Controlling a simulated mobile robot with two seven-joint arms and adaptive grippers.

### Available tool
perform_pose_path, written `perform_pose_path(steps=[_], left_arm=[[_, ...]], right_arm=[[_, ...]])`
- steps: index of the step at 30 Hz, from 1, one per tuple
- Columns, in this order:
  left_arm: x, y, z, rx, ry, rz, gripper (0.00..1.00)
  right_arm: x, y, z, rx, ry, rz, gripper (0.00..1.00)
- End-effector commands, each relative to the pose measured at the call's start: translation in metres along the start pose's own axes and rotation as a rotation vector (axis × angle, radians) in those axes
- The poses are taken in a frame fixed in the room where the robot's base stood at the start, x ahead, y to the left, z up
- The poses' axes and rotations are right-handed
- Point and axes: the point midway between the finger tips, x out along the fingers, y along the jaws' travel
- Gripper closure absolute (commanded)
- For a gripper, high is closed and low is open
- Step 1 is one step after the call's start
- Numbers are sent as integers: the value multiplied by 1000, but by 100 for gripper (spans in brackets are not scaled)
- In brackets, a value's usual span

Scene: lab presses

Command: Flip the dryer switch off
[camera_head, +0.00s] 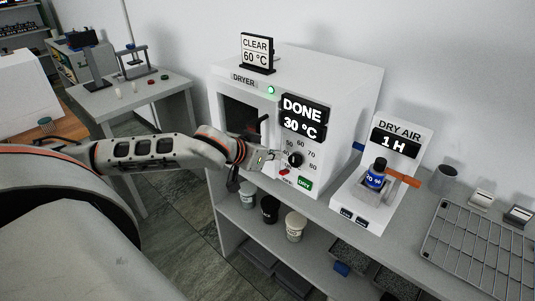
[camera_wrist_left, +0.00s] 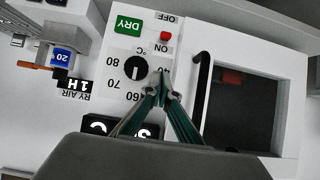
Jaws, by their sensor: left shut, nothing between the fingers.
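The white dryer (camera_head: 345,82) stands on the bench with its display (camera_head: 302,118) reading DONE 30 °C. Its red switch (camera_head: 285,171) sits low on the front, below the black knob (camera_head: 295,159). In the left wrist view, which is upside down, the red switch (camera_wrist_left: 165,37) lies between the words OFF and ON; its exact position is hard to tell. My left gripper (camera_head: 273,155) is shut and empty in front of the panel, left of the knob. In the wrist view its fingertips (camera_wrist_left: 161,78) are beside the knob (camera_wrist_left: 135,68), on the ON side of the switch. My right gripper is out of view.
The dryer door's black handle (camera_wrist_left: 202,90) stands out close to my left fingers. A dry air unit (camera_head: 400,139) with a blue-labelled bottle (camera_head: 376,174) stands right of the dryer. A wire rack (camera_head: 480,250) lies farther right. Cups (camera_head: 295,226) stand on the shelf below.

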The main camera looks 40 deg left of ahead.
Motion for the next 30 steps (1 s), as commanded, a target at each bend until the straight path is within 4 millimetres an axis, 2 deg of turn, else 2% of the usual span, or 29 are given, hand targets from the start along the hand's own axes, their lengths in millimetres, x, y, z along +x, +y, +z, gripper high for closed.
perform_pose_path(steps=[3, 7, 10, 15, 30], left_arm=[[25, 0, -1, -4, 0, 0, 100], [47, 0, 3, 0, -3, -1, 100], [48, -1, 21, 2, -5, -2, 100], [52, -1, 35, 1, -2, -2, 100], [53, -1, 40, 0, 0, -1, 100]], right_arm=[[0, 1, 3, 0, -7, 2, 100], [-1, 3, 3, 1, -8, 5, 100], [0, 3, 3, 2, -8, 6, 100], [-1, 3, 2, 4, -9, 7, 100], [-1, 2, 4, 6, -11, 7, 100]])
